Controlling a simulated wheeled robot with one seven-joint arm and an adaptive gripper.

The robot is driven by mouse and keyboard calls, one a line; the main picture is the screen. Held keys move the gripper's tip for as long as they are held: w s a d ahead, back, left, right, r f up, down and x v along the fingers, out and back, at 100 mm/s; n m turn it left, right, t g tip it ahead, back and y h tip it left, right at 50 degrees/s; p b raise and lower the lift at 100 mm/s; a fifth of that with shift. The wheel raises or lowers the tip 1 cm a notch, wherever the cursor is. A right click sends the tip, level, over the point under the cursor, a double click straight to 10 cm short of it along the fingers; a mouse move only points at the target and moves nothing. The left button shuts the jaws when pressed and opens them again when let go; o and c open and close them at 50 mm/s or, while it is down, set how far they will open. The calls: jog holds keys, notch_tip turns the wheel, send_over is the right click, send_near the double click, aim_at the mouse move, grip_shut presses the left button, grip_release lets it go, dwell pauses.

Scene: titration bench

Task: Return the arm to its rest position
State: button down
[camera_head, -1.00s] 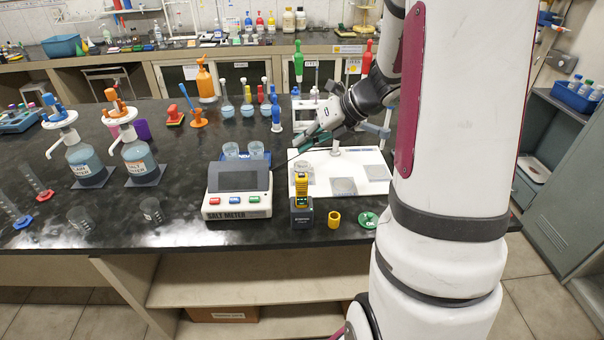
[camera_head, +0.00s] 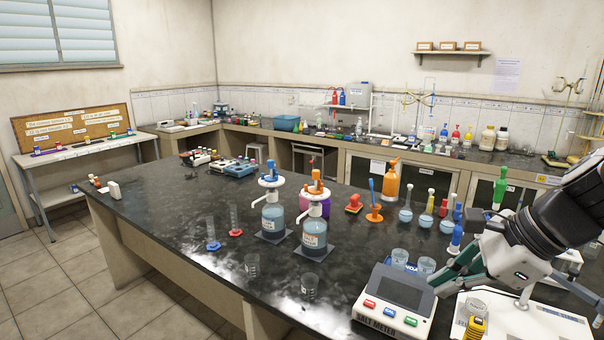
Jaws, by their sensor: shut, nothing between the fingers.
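My arm comes in from the right edge of the head view. My gripper (camera_head: 447,277) is at its lower left end, above the bench between the salt meter and the white stand base. Its dark green fingers are together with nothing between them. The salt meter (camera_head: 397,303), with a grey screen and red, blue and green buttons, stands just left of it. Part of the gripper overlaps the beakers behind, and I cannot tell how high it is above the bench.
Two dispenser bottles (camera_head: 273,217) stand mid-bench. Small beakers (camera_head: 400,258) stand behind the meter. A white stand base (camera_head: 545,322) is at the lower right, with a yellow device (camera_head: 475,328) by it.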

jog(key=s+a+r+n+h, duration=0.2)
jog(key=s+n, duration=0.4)
jog(key=n, duration=0.4)
jog(key=s+a+r+n+t+h, duration=0.1)
jog(key=s+n, duration=0.4)
jog(key=n, duration=0.5)
jog(key=shift+s+a+r+n+h, duration=0.4)
jog(key=shift+r+h, duration=0.5)
